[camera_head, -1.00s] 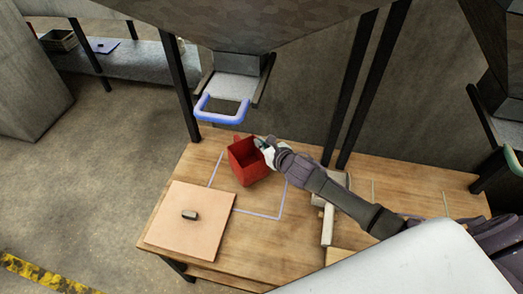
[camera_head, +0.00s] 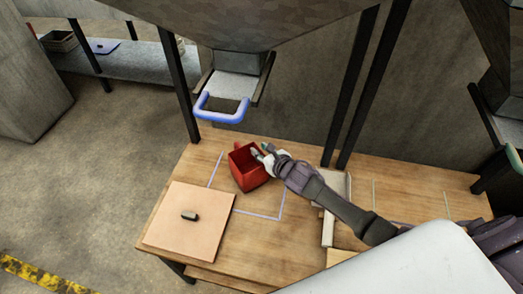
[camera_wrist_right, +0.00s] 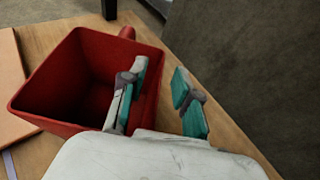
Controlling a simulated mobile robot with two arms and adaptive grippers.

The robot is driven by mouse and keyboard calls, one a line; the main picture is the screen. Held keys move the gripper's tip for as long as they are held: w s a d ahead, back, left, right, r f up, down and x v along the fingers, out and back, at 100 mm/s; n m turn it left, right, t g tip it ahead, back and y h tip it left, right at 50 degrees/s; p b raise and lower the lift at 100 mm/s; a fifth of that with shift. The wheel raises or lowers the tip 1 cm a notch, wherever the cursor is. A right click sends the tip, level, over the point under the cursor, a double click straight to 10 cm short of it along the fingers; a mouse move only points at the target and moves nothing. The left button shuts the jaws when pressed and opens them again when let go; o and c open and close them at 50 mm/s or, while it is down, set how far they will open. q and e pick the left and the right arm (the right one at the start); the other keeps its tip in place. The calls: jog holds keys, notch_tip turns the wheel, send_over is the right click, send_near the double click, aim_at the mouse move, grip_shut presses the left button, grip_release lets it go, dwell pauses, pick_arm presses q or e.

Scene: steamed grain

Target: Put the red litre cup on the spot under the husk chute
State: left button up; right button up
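The red litre cup (camera_head: 247,173) stands on the wooden table, inside the far part of a pale violet outline (camera_head: 258,214). It is in front of and below a grey chute (camera_head: 236,86) with a blue handle (camera_head: 221,117). Its open top and inside show in the right wrist view (camera_wrist_right: 65,85). My right gripper (camera_head: 263,151) is at the cup's right rim with its fingers spread. In the right wrist view the gripper (camera_wrist_right: 158,92) has one finger over the cup's opening and the other outside its right wall. My left gripper is not in view.
A light board (camera_head: 180,232) with a small dark block (camera_head: 189,216) lies left of the outline. Pale pieces (camera_head: 328,226) lie right of it, under my right arm. A second chute with a green handle (camera_head: 513,160) is at the far right. Dark posts stand behind the table.

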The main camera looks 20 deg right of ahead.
jog(key=shift+r, duration=0.15)
jog(key=shift+s, duration=0.2)
jog(key=p+v, duration=0.1)
jog(key=v, duration=1)
jog(key=shift+s+d+r, duration=0.15)
jog(key=shift+s+r, duration=0.1)
jog(key=shift+r, duration=0.05)
